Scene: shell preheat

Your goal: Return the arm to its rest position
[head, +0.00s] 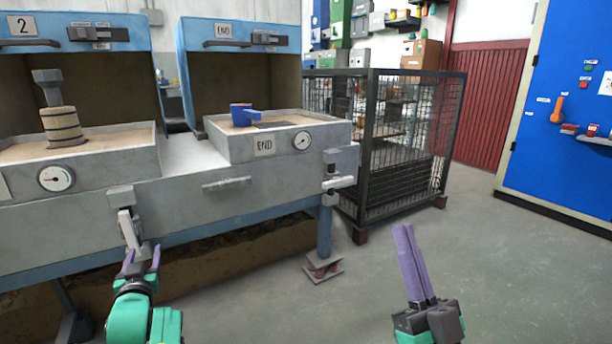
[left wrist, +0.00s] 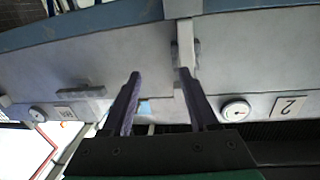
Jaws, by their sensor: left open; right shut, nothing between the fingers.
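My left gripper (head: 141,262) is open and empty, low in front of the grey machine bench. Its purple fingers also show in the left wrist view (left wrist: 158,72), pointing at the bench front. A grey lever handle (head: 130,232) on the bench front is just beyond the fingertips in the head view. In the left wrist view the lever (left wrist: 186,45) is near the right finger; whether they touch I cannot tell. My right gripper (head: 403,230) is shut and empty, pointing up over the open floor at the lower right.
The bench (head: 215,199) carries two sand trays, one with a wooden barrel-like piece (head: 64,126), the other with a blue piece (head: 241,115). A second lever (head: 338,183) is at its right corner. A wire cage (head: 392,170) stands beyond. The floor (head: 500,270) at right is clear.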

